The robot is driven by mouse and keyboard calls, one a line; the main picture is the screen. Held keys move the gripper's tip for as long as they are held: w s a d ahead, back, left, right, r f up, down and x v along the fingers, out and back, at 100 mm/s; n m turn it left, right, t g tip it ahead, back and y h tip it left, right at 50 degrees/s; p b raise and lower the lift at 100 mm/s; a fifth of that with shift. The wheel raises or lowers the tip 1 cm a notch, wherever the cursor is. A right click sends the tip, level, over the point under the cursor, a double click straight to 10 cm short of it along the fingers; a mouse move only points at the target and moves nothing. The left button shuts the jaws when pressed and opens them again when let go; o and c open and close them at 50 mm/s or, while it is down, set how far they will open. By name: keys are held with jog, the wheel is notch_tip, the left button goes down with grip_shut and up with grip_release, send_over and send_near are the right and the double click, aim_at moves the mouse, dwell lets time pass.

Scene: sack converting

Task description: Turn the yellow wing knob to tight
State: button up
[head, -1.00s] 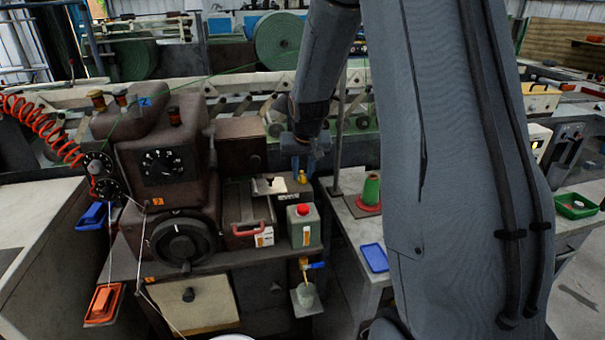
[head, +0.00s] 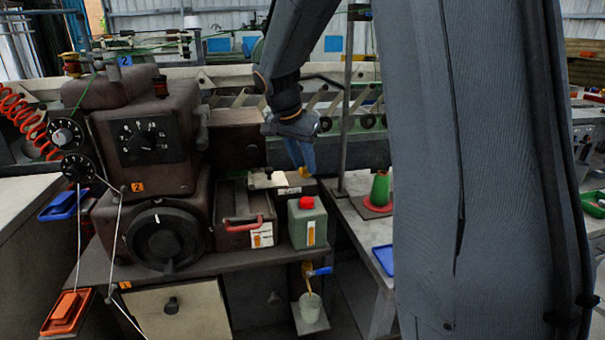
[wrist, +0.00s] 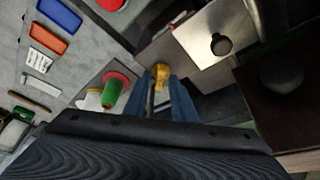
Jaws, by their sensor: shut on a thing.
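The yellow wing knob (head: 304,172) sits at the back right of the brown machine, behind the green can, and shows small in the head view. In the wrist view the yellow wing knob (wrist: 161,72) lies between the tips of the two blue fingers. My gripper (head: 305,163) points down at the knob with its fingers slightly tilted. My gripper (wrist: 161,79) is shut on the knob. The fingers hide part of the knob, and I cannot read any tight mark.
A metal plate with a black knob (wrist: 220,45) lies close beside the fingers. The green can with a red cap (head: 307,222) stands just in front. A green cone on a red base (head: 379,190) stands on the bench to the right.

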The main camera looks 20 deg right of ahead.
jog(key=m+b, duration=0.1)
jog(key=m, duration=0.1)
jog(key=m+g+b, duration=0.1)
jog(key=shift+w+m+g+h, duration=0.2)
jog(key=shift+m+g+h, duration=0.1)
jog(key=shift+m, duration=0.1)
jog(key=shift+w+m+g+b, duration=0.1)
jog(key=shift+m+g+b, duration=0.45)
jog(key=shift+m, duration=1.65)
jog(key=shift+r+g, duration=0.1)
jog(key=shift+g, duration=0.25)
jog(key=o, duration=0.7)
jog(key=shift+a, duration=0.1)
jog(key=v, duration=0.7)
jog(key=shift+r, duration=0.35)
